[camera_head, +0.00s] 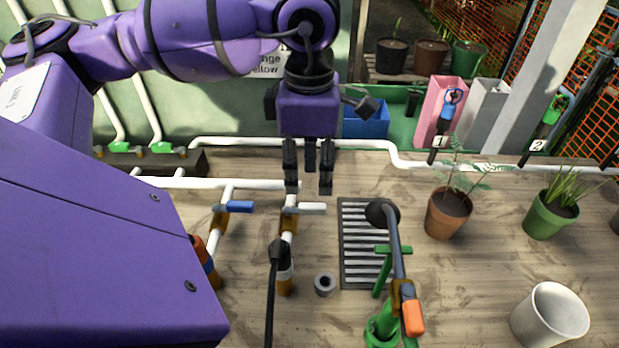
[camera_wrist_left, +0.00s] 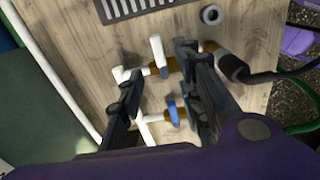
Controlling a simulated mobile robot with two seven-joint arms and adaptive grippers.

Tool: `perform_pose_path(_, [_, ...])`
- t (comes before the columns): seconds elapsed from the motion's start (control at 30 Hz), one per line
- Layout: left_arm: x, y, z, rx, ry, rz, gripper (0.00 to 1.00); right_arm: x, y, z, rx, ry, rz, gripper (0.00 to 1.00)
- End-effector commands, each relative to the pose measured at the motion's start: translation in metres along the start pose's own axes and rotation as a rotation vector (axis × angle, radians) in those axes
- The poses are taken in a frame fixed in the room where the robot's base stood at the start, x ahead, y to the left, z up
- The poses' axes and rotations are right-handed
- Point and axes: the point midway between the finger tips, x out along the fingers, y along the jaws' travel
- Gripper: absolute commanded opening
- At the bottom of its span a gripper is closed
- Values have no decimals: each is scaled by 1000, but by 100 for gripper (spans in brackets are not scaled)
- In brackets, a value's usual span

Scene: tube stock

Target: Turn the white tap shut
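The white tap (camera_head: 312,208) is a white lever on a brass valve body (camera_head: 289,212) set in a white pipe. Its lever points right, across the pipe run. My left gripper (camera_head: 309,186) points down above the white tap, apart from it as far as I can tell, with its fingers spread and nothing between them. In the left wrist view the white lever (camera_wrist_left: 157,50) shows beyond the open left gripper (camera_wrist_left: 160,70). My right gripper is not in view.
A blue-levered tap (camera_head: 238,206) sits just left; it also shows in the wrist view (camera_wrist_left: 171,110). A dark hose (camera_head: 272,290) leaves the white tap's pipe. To the right are a drain grate (camera_head: 357,240), a green standpipe (camera_head: 384,325), a terracotta pot (camera_head: 447,215) and a white pot (camera_head: 550,318).

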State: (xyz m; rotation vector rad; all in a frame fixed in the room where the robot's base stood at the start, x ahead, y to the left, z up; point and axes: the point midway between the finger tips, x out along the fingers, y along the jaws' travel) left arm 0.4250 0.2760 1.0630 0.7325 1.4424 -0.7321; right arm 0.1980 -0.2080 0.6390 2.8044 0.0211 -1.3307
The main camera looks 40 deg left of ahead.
Motion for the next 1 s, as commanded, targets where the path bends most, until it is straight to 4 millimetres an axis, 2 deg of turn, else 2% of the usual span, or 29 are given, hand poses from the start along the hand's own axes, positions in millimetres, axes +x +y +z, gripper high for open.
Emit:
perform_pose_path(0.1, [-22,1,1,0,-3,3,33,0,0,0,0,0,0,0])
perform_pose_path(0.3, [-40,0,0,0,-1,1,33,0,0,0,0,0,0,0])
perform_pose_path(1.0, [-42,0,0,1,0,0,33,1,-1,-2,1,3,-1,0])
